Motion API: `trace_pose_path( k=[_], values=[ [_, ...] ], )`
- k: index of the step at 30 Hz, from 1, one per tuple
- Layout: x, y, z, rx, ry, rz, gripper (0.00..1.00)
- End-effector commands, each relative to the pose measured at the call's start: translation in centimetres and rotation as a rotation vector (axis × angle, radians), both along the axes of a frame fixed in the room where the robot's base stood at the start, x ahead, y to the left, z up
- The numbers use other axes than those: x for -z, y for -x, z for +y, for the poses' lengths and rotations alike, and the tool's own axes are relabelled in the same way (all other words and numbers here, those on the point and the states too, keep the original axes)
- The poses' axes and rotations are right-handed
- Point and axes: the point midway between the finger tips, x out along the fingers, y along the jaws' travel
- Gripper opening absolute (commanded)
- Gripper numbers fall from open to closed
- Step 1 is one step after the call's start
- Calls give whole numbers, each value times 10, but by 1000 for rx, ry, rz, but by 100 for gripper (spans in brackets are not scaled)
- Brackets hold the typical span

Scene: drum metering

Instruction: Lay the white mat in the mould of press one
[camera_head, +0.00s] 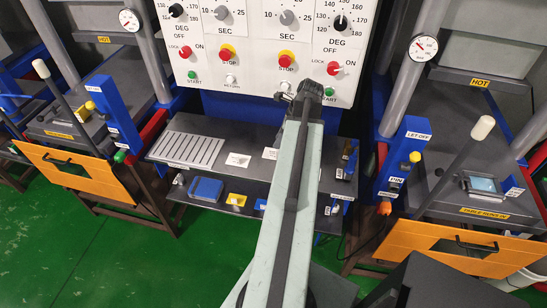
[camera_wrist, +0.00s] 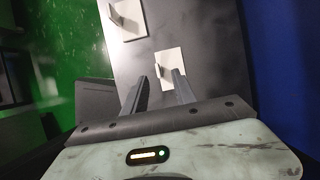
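Two pale mats with small upright tabs lie on the dark shelf under the control panel. One white mat (camera_head: 238,160) is in clear view; the other pale mat (camera_head: 270,153) is partly behind my arm. The wrist view shows a nearer pale mat (camera_wrist: 174,59) and a farther one (camera_wrist: 128,27). I cannot tell which is which across views. My gripper (camera_wrist: 160,77) is open, its fingertips on either side of the nearer mat's tab; contact is unclear. Presses stand left (camera_head: 75,130) and right (camera_head: 440,180); which is press one and the mould insides cannot be told.
The shelf also holds a slotted grey rack (camera_head: 188,150). A lower shelf has a blue block (camera_head: 205,189) and a yellow piece (camera_head: 236,199). Orange guards (camera_head: 75,172) and tall levers (camera_head: 480,130) front the presses. Green floor (camera_head: 130,260) is free at front left.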

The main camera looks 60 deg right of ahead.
Motion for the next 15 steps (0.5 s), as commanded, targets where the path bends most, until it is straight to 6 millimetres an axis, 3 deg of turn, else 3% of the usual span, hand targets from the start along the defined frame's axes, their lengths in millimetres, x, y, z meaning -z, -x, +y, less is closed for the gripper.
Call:
trace_pose_path(
  k=[2, 8, 15],
  values=[
    [17, -4, 2, -2, 1, 0, 33],
    [19, -6, 3, -2, 1, 1, 33],
    [57, -13, 10, -2, 1, 1, 33]
  ],
)
